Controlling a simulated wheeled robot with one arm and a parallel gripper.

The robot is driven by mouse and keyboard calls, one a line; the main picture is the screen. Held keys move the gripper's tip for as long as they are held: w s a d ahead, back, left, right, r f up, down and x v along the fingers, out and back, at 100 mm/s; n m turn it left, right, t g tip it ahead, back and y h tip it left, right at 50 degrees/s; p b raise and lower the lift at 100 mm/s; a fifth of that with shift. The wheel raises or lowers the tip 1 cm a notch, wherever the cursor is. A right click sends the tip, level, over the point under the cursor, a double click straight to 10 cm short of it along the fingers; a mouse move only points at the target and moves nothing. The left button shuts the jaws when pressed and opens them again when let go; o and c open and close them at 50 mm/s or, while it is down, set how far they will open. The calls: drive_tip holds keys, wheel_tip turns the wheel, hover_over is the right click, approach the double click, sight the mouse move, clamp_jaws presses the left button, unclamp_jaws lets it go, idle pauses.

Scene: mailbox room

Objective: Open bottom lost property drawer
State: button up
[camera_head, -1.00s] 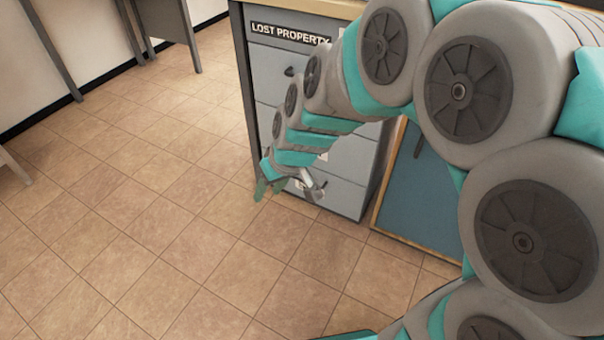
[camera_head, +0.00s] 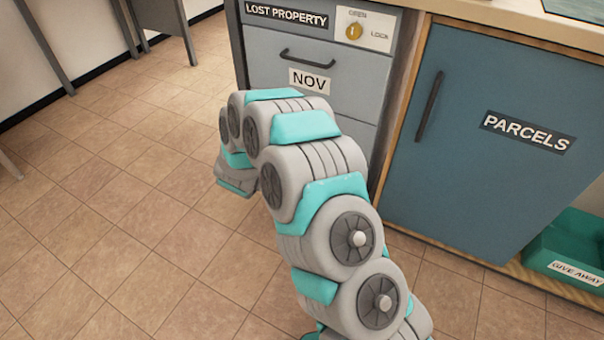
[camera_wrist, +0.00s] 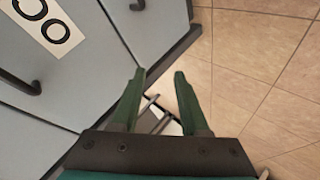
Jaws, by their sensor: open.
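The grey lost property cabinet (camera_head: 318,75) stands at the upper middle of the head view. Its top drawer (camera_head: 345,75) has a dark handle and a "NOV" label and looks shut. My arm hides the lower drawer fronts there. In the wrist view, grey drawer fronts (camera_wrist: 95,60) fill the left, with a partly cut-off label, one dark handle (camera_wrist: 20,83) at the left edge and another (camera_wrist: 137,5) at the top. My gripper (camera_wrist: 160,73) is open near the cabinet's dark bottom edge, with no drawer handle clearly between its fingers. Its fingertips are not visible in the head view.
A blue "PARCELS" door (camera_head: 475,140) stands right of the cabinet, with a green "GIVE AWAY" bin (camera_head: 570,250) beyond it. A lock dial (camera_head: 354,31) sits beside the "LOST PROPERTY" sign.

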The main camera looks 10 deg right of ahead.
drive_tip(key=s+d+f+n+t+h+b, duration=0.2)
drive_tip(key=d+f+n+h, duration=0.1)
drive_tip(key=d+f+h, duration=0.65)
drive_tip(key=w+d+y, duration=0.1)
drive_tip(key=w+d, duration=0.1)
drive_tip(key=w+d+y, duration=0.1)
drive_tip(key=w+d, duration=0.2)
drive_tip(key=shift+w+d, duration=0.25)
clamp_jaws()
drive_tip(key=shift+f, duration=0.1)
idle(1.0)
